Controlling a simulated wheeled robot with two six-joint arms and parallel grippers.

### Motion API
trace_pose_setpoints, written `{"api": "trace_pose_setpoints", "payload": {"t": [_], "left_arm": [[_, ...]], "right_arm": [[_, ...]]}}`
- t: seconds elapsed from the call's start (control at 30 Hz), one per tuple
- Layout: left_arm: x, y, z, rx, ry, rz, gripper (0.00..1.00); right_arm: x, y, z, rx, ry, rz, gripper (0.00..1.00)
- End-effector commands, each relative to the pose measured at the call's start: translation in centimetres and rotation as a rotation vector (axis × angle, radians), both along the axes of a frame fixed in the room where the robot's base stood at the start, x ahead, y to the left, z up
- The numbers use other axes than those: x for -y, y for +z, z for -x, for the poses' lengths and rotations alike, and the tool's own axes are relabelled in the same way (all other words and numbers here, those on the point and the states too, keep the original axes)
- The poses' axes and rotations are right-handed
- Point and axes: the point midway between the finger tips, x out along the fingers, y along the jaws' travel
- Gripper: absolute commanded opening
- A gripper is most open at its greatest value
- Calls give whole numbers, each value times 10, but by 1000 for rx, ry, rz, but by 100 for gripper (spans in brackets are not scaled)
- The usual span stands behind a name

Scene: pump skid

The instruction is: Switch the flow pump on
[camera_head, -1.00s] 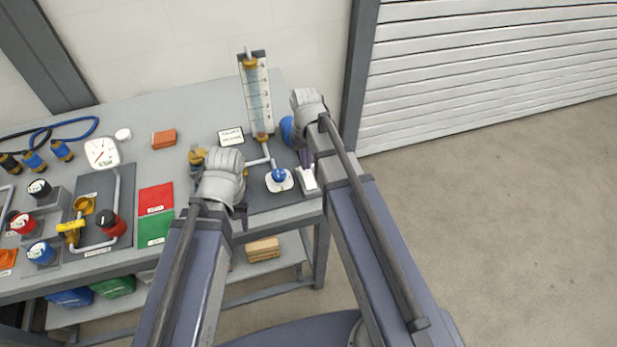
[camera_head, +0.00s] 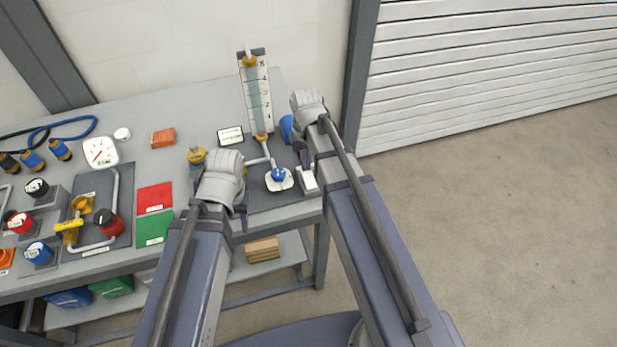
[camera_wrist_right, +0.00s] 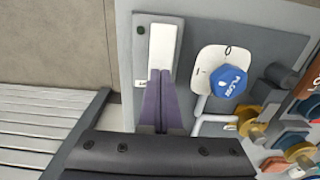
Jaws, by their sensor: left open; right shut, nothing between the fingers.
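The blue knob (camera_head: 279,174) sits on a white plate on the dark skid panel. In the right wrist view the knob (camera_wrist_right: 229,80) carries a label that looks like FLOW, and its plate shows 0 and I marks. Left of it there stands a white rocker-like block (camera_wrist_right: 163,48), also seen in the head view (camera_head: 307,179). My right gripper (camera_wrist_right: 161,76) is shut and empty, its purple fingertips at the block's lower end; I cannot tell whether they touch. My left gripper (camera_head: 241,208) is open, over the bench's front edge, left of the knob.
A graduated tube (camera_head: 255,92) stands behind the knob, with pipes and a brass fitting (camera_head: 196,156) to its left. A round blue part (camera_head: 286,127) is near my right wrist. A gauge (camera_head: 100,151) and several other knobs are further left. Floor on the right is clear.

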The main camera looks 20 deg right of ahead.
Motion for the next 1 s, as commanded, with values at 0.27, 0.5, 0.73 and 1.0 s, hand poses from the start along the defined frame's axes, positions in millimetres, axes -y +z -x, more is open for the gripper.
{"api": "trace_pose_setpoints", "payload": {"t": [0.27, 0.5, 0.73, 1.0], "left_arm": [[0, -5, 0, 0, 0, 0, 50], [0, -8, 0, 0, 0, 0, 50], [0, -10, 0, 0, 0, 0, 50], [0, 1, 0, 0, 0, 0, 50]], "right_arm": [[0, -5, 0, 0, 0, 0, 0], [0, -8, 0, 0, 0, 0, 0], [0, -10, 0, 0, 0, 0, 0], [0, 1, 0, 0, 0, 0, 0]]}}
